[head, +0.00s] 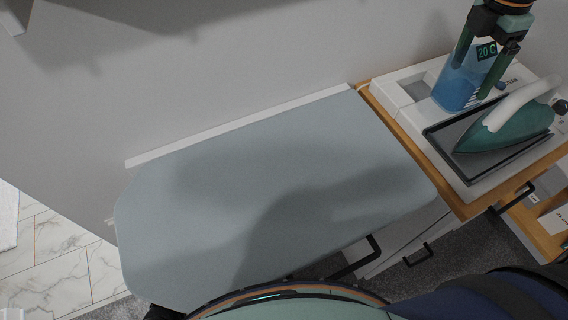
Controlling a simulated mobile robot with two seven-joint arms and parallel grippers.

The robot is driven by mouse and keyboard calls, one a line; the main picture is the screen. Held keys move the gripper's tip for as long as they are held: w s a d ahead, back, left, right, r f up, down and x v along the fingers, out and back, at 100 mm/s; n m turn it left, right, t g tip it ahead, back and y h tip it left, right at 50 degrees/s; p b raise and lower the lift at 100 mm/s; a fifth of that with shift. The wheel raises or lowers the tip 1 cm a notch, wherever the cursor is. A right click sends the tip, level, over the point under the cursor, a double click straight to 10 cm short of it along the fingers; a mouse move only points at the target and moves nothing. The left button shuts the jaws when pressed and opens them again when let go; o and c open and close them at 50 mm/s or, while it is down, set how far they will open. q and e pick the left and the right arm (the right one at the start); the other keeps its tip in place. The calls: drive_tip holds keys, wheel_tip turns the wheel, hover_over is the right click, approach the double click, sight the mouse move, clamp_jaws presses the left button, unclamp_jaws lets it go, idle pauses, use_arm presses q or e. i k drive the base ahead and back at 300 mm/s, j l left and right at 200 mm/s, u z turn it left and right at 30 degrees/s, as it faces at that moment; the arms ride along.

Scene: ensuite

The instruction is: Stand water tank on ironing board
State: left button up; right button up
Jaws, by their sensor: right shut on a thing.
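The water tank (455,93) is a translucent blue container at the upper right. My right gripper (473,78) comes down from the top edge with its green fingers shut on the tank. The tank is roughly upright, over the white steam-iron base and beside a recess in it. I cannot tell whether its bottom touches the base. The ironing board (270,190) has a pale grey-blue cover and fills the middle of the view, with nothing on it. My left gripper is not in view.
The white base (400,88) stands on a wood-topped cabinet (458,205) right of the board. A green iron (510,128) with a white handle rests on its dark plate, close to the tank. A grey wall (220,70) runs behind the board.

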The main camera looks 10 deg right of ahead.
sight(338, 200)
drive_tip(key=j+z, duration=0.3)
drive_tip(key=j, duration=0.25)
drive_tip(key=j+z, duration=0.3)
drive_tip(key=j, duration=0.25)
drive_tip(key=k+j+z, duration=0.3)
drive_tip(key=j, duration=0.2)
drive_tip(key=i+j, duration=0.05)
drive_tip(key=i, duration=0.05)
